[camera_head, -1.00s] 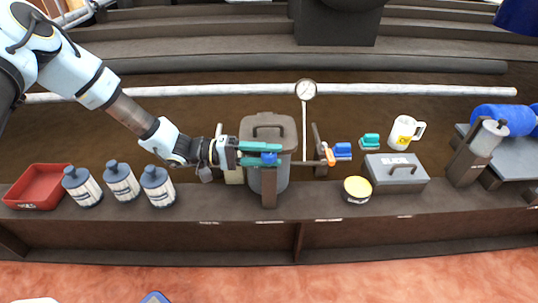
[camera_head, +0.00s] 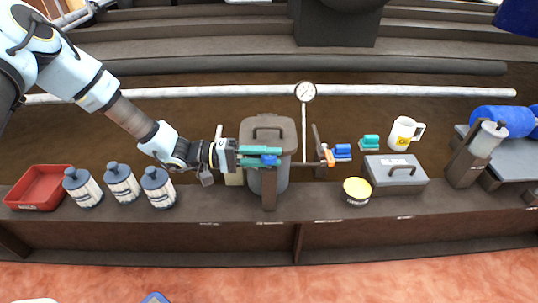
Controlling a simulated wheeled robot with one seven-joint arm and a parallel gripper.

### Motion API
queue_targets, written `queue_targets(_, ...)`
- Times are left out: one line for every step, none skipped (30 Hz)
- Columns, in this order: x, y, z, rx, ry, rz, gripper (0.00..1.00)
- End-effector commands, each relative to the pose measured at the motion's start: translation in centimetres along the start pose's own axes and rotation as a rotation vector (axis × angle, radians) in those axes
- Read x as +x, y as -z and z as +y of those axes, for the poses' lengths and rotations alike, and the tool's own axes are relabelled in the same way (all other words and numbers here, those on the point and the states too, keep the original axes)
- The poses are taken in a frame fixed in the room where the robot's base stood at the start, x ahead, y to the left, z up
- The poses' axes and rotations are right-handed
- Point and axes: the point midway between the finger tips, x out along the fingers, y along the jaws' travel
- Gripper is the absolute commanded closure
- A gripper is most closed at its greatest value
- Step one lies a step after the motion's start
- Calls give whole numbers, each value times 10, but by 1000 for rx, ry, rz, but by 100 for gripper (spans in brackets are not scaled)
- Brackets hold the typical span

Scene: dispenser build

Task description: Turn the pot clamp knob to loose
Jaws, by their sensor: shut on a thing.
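The grey-brown lidded pot (camera_head: 284,135) stands upright near the middle of the bench, behind a brown post (camera_head: 269,190). The blue clamp knob (camera_head: 269,160) sits at the top of that post, in front of the pot. My gripper (camera_head: 270,156) reaches in from the left, with its two teal fingers pointing right across the pot's front. The fingers are shut on the blue knob, one above and one below it. The fingers partly hide the knob, so its turned position cannot be told.
A gauge (camera_head: 305,91) on a thin pipe and an orange-handled valve (camera_head: 329,157) stand right of the pot. Several blue-capped bottles (camera_head: 121,184) and a red tray (camera_head: 38,188) are left.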

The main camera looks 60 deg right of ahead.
Motion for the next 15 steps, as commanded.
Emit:
queue_targets(0,0,2,-3,1,20,100)
queue_targets(0,0,3,-4,1,35,100)
queue_targets(0,-1,3,-5,0,56,100)
queue_targets(0,-1,3,-5,0,74,100)
queue_targets(0,-1,3,-6,0,94,100)
queue_targets(0,-2,3,-7,-1,120,100)
queue_targets(0,-1,3,-8,0,142,100)
queue_targets(0,-1,3,-8,0,164,100)
queue_targets(0,-2,3,-8,1,193,100)
queue_targets(-1,-1,3,-8,1,215,100)
queue_targets(-1,-2,3,-9,0,237,100)
queue_targets(-1,-2,2,-8,1,265,100)
queue_targets(-1,-1,2,-8,1,286,100)
queue_targets(0,-2,2,-8,0,305,100)
queue_targets(0,-2,2,-8,0,331,100)
